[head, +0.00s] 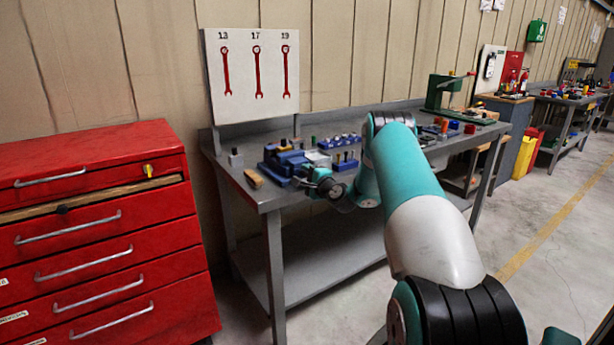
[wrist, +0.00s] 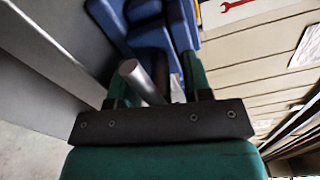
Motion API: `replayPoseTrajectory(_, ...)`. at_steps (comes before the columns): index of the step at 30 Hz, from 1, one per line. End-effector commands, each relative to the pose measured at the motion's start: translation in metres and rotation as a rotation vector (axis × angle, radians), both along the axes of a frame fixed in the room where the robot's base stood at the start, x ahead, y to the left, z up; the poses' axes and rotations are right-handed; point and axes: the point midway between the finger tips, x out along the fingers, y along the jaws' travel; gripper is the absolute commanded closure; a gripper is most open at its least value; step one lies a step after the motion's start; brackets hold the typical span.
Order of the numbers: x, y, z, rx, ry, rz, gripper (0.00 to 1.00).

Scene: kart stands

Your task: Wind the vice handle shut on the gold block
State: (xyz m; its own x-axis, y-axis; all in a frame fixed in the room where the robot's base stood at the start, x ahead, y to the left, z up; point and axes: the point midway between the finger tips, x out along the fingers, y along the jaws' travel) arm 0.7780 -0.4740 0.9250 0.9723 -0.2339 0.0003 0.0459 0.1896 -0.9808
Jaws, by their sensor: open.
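The blue vice (head: 284,160) stands on the near left part of the grey bench. In the wrist view its blue body (wrist: 150,35) fills the top middle, ahead of my fingers. A grey metal rod, apparently the vice handle (wrist: 140,82), lies between my two green fingers, closer to the left one. My gripper (head: 304,182) is open at the front of the vice, and its spread fingers also show in the wrist view (wrist: 154,80). I cannot make out the gold block for certain in either view.
A tan piece (head: 254,178) lies near the bench's left front edge. Blue trays of small parts (head: 343,140) stand right of the vice. A spanner board (head: 253,70) rises behind. A red drawer cabinet (head: 100,220) stands left of the bench (head: 268,205).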

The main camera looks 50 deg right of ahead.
Motion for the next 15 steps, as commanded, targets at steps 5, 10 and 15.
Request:
replayPoseTrajectory(5,-0.0003,0.0001,0.0001,0.0,0.0,0.0,0.85)
replayPoseTrajectory(10,-0.0004,0.0,0.0001,0.001,0.0,0.0,1.0)
replayPoseTrajectory(15,-0.0005,0.0,0.0001,-0.003,0.001,0.0,1.0)
